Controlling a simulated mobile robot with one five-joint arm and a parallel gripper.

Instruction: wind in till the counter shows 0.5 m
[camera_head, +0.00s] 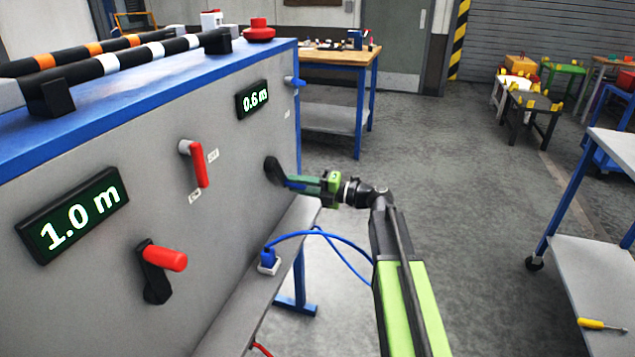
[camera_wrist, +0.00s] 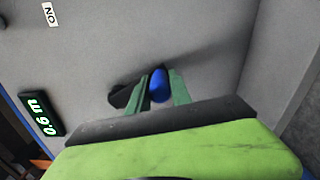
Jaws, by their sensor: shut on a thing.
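My gripper (camera_head: 303,184) is shut on the blue handle (camera_wrist: 160,84) of a black crank (camera_head: 273,170) on the grey machine panel. The fingers lie on either side of the handle in the wrist view. The counter (camera_head: 253,99) above this crank reads 0.6 m; it also shows sideways in the wrist view (camera_wrist: 41,115). A second counter (camera_head: 72,215), nearer and to the left, reads 1.0 m. Below it is another black crank with a red handle (camera_head: 165,257), which nothing holds.
A red lever (camera_head: 200,165) with small labels sits between the two cranks. A blue plug and cable (camera_head: 267,259) lie on the ledge below my gripper. Striped rods (camera_head: 130,62) and a red button (camera_head: 259,32) are on top.

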